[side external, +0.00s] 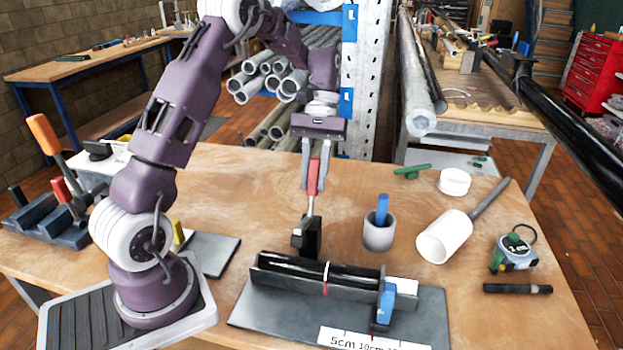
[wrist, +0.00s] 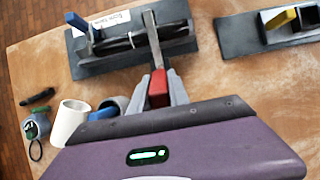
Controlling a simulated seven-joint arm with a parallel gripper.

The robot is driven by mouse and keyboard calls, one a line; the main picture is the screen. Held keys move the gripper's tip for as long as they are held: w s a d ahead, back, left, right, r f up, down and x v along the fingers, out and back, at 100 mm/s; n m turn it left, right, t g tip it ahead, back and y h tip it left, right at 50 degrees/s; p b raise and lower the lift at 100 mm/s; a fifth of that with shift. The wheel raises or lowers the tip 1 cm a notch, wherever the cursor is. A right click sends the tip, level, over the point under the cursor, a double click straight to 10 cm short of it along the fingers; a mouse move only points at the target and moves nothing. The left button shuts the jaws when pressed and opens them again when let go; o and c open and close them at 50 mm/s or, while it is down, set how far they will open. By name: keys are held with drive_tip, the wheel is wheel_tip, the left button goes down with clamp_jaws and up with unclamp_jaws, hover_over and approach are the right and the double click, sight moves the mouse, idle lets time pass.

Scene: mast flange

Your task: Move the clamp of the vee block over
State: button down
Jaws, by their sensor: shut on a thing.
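My gripper (side external: 314,184) points down and is shut on the red handle (side external: 312,172) of a clamp. The clamp's dark body (side external: 306,238) hangs below, at the rear edge of the vee block (side external: 345,291); I cannot tell whether they touch. A black tube (side external: 290,266) with a pale and red band lies along the vee block. A second clamp with a blue handle (side external: 388,300) is at the block's right end. In the wrist view the red handle (wrist: 158,88) is between my fingers, and its metal bar (wrist: 152,40) reaches over the vee block.
A grey cup with a blue handle (side external: 379,232), a white cylinder (side external: 445,237), a tape measure (side external: 515,252) and a black marker (side external: 517,289) stand or lie to the right. A scale label (side external: 345,338) is on the front of the base plate. A dark rack (side external: 50,222) holds tools at the left.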

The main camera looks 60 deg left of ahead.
drive_tip(key=shift+w+a+f+g+h, duration=0.45)
drive_tip(key=shift+a+f+g+h, duration=0.1)
drive_tip(key=shift+g+h, duration=0.15)
drive_tip(key=shift+w+a+f+g+h, duration=0.4)
drive_tip(key=shift+w+f+g+h, duration=0.1)
drive_tip(key=shift+g+h, duration=0.2)
drive_tip(key=c, duration=1.2)
unclamp_jaws()
drive_tip(key=shift+c, duration=0.2)
